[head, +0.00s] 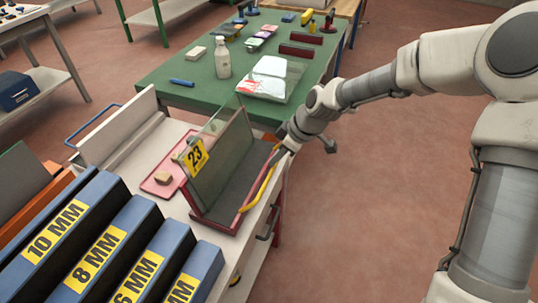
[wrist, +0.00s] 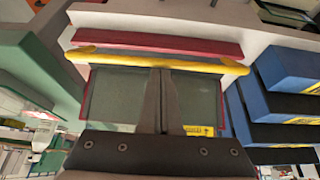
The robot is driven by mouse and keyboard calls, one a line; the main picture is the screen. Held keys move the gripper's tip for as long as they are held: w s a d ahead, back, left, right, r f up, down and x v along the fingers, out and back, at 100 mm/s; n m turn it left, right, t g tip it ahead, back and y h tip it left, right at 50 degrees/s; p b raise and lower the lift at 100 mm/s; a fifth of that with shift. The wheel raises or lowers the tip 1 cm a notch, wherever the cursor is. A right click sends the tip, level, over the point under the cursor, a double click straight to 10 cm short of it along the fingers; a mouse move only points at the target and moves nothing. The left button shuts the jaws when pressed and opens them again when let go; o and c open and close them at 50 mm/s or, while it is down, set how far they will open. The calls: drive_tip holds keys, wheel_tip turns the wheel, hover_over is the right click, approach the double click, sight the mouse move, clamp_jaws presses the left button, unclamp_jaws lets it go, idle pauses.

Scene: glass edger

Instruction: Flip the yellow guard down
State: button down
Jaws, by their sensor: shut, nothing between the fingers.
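The yellow guard (head: 262,187) is a bent bar along the right-hand long side of a red-framed holder (head: 213,222) on the pale bench. Glass panes stand in the holder, and a yellow "23" tag (head: 195,157) is on its left side. In the wrist view the guard (wrist: 150,60) runs across the upper picture, in front of a red rail. My gripper (wrist: 161,71) is shut and empty, its fingertips just at the guard's lower edge; I cannot tell if they touch. In the head view my gripper (head: 283,147) is at the guard's far end, its tips partly hidden.
Blue boxes with yellow millimetre labels (head: 97,252) stand in the near left. A pink tray (head: 160,180) lies left of the holder. Behind, a green table (head: 185,66) carries a white bottle (head: 222,58) and a clear tray (head: 272,78). The floor at right is clear.

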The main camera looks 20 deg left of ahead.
drive_tip(key=d+f+y+b, duration=0.6)
drive_tip(key=f+b, duration=0.1)
drive_tip(key=f, duration=0.2)
drive_tip(key=shift+s+d+t, duration=0.25)
drive_tip(key=shift+s+t, duration=0.05)
idle(0.6)
idle(0.5)
